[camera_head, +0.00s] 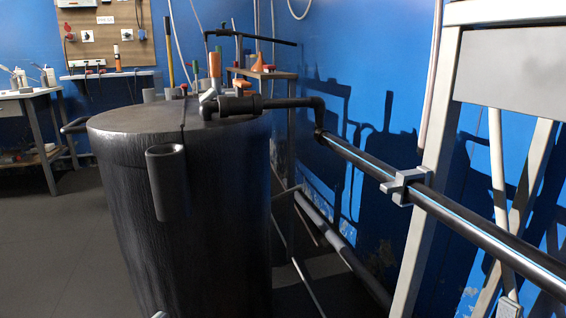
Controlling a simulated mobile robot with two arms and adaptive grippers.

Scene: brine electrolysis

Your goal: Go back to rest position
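Neither of my grippers shows clearly in the head view. A large dark cylindrical tank (190,235) stands upright in the middle left, with a short dark tube (168,183) on its front side. A black pipe fitting (250,104) lies across the tank's top and joins a long dark pipe (465,230) that slopes down to the right. A small pale bit shows at the bottom edge below the tank; I cannot tell what it is.
A pale metal frame (427,190) stands close on the right, with a grey clamp (404,186) on the pipe beside it. A lower pipe (345,250) runs near the blue wall (370,60). A workbench (30,92) stands far left. Grey floor (50,250) is clear at the left.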

